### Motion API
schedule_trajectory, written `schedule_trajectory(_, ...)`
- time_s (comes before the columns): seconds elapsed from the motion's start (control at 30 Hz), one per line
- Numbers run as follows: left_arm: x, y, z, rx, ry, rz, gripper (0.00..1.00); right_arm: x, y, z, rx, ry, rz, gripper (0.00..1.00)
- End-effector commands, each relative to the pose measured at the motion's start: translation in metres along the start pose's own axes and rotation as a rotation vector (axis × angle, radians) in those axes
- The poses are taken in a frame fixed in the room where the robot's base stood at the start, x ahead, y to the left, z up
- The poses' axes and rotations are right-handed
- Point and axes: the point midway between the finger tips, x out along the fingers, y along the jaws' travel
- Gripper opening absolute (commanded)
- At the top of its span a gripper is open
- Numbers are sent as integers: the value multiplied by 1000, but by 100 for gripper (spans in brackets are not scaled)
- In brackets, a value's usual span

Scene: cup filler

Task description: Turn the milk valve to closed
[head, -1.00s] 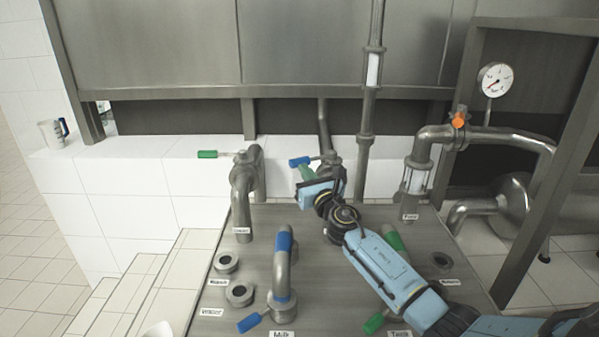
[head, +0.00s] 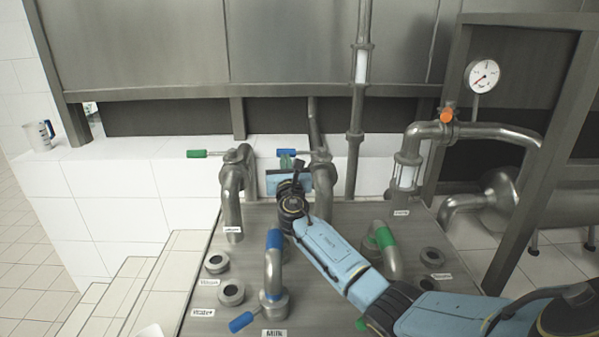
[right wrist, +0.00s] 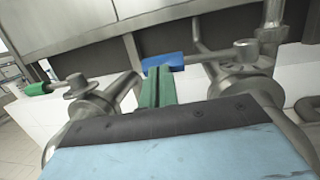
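A valve with a blue lever (head: 291,152) sits on the back right pipe (head: 322,185); the lever points left. My right gripper (head: 286,163) is at this lever, with its green fingers just in front of and below it. In the right wrist view, the two green fingers (right wrist: 158,87) stand side by side with only a thin gap, and the blue lever (right wrist: 162,62) lies across just past their tips. I cannot tell whether they touch it. A front pipe with a blue band (head: 274,238) and a blue lever (head: 241,321) stands by the "Milk" label (head: 274,333). My left gripper is out of view.
A green lever (head: 196,153) sits on the back left pipe (head: 233,187). A front pipe with a green band (head: 386,238) stands beside my right arm. A gauge (head: 482,76), a pipe with an orange handle (head: 447,115) and a frame post are at right. A measuring cup (head: 39,135) is far left.

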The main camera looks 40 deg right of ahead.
Motion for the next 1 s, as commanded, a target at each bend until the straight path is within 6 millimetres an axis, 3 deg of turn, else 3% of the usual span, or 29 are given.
schedule_trajectory(0.37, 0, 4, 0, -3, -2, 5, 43, 1, 0, 3, 2, -4, 3, 0)
schedule_trajectory(0.53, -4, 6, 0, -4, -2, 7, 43, -9, 1, 3, 1, -3, 4, 0)
schedule_trajectory(0.67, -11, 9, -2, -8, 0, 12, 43, -30, 0, 3, 1, -1, 5, 0)
schedule_trajectory(1.0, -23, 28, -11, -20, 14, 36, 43, -104, 0, 2, 1, 0, 4, 0)
